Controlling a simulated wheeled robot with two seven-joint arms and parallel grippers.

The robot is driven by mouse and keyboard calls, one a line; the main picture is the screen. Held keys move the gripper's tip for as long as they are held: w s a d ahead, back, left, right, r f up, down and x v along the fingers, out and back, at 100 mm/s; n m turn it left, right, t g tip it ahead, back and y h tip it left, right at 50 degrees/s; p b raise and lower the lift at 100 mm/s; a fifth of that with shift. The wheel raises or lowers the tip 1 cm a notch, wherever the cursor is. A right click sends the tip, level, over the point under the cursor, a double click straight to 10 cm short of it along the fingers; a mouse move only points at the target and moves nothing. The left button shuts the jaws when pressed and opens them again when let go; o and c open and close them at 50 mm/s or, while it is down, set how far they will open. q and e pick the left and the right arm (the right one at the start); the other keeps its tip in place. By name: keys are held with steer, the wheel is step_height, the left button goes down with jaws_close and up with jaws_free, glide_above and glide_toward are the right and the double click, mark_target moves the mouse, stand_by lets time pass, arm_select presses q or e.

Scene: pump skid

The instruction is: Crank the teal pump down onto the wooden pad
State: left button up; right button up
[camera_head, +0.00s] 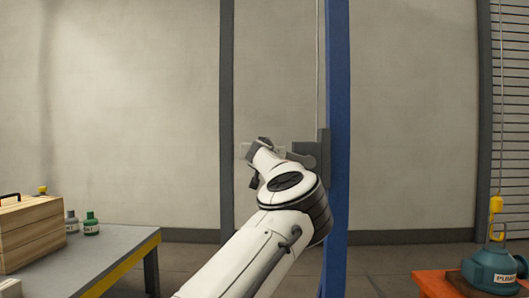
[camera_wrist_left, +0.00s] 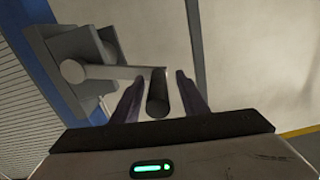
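The teal pump (camera_head: 492,270) is at the lower right of the head view, below a yellow hook (camera_head: 496,207). A brown wooden pad (camera_head: 463,284) shows beside its lower left edge; whether they touch I cannot tell. The grey winch (camera_head: 322,152) is on the blue post, and also shows in the left wrist view (camera_wrist_left: 70,62). Its crank has a dark cylindrical grip (camera_wrist_left: 157,94). My left gripper (camera_wrist_left: 158,82) is open around this grip, with a visible gap on each side. In the head view my arm hides most of the crank. My right gripper is not in view.
A grey table (camera_head: 110,254) with a yellow edge stands at the lower left. It holds a wooden crate (camera_head: 32,233) and small bottles (camera_head: 91,224). The pad lies on an orange stand (camera_head: 434,284). The blue post (camera_head: 337,100) rises close beside my left arm.

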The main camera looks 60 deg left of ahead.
arm_select(q)
steer(key=shift+d, duration=0.1)
steer(key=shift+d, duration=0.25)
steer(key=b+v, duration=0.2)
steer(key=v, duration=0.7)
steer(key=shift+s+d+b, duration=0.25)
steer(key=shift+s+b, duration=0.05)
steer(key=shift+s, duration=0.05)
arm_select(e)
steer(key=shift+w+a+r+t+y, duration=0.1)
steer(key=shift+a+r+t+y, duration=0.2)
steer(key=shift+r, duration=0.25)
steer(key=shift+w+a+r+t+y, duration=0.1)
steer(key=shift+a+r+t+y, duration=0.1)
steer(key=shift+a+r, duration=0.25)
